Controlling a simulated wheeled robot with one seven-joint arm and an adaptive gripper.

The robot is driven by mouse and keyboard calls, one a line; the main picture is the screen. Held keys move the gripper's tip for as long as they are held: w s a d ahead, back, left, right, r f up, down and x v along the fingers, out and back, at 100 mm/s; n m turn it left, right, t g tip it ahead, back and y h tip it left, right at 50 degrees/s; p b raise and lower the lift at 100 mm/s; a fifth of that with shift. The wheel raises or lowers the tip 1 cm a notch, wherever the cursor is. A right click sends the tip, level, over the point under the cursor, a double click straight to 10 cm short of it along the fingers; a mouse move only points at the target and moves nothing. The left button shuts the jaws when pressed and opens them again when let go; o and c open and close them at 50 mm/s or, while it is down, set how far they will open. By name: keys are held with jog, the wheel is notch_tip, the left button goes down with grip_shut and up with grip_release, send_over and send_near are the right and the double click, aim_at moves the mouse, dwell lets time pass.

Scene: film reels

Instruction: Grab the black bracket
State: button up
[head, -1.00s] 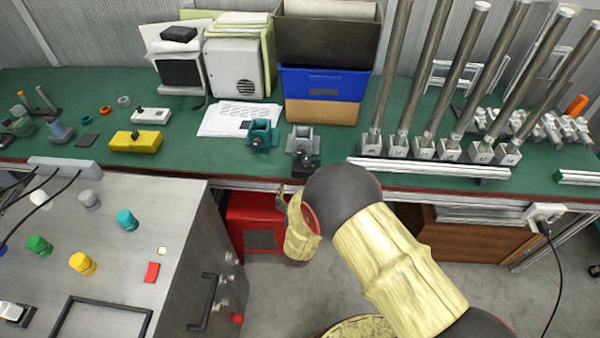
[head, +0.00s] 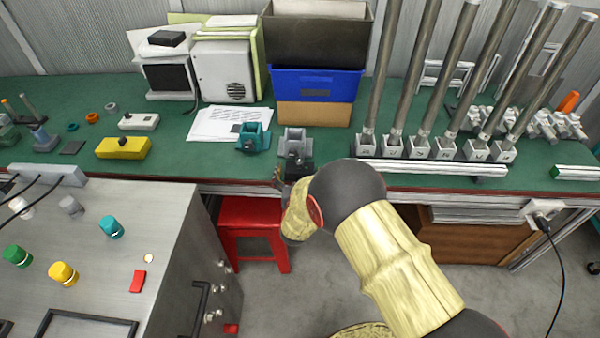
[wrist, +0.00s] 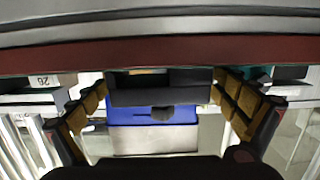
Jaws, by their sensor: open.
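In the wrist view a dark block (wrist: 160,93), which looks like this bracket, lies between my two fingers. My gripper (wrist: 163,98) is open, one finger on each side of the block with gaps. In the head view my gripper (head: 282,182) is mostly hidden by my wrist, just in front of the table edge below the bracket. I see no contact.
A teal bracket (head: 252,137) stands just left of the black one. A blue bin (head: 316,82) is behind it. Metal tubes in blocks (head: 419,148) and a silver rail (head: 430,169) are to the right. A red stool (head: 250,215) is under the table edge.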

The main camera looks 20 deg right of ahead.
jog(key=shift+c, duration=0.2)
jog(key=c, duration=1.9)
jog(key=shift+c, duration=0.2)
jog(key=shift+r, duration=0.1)
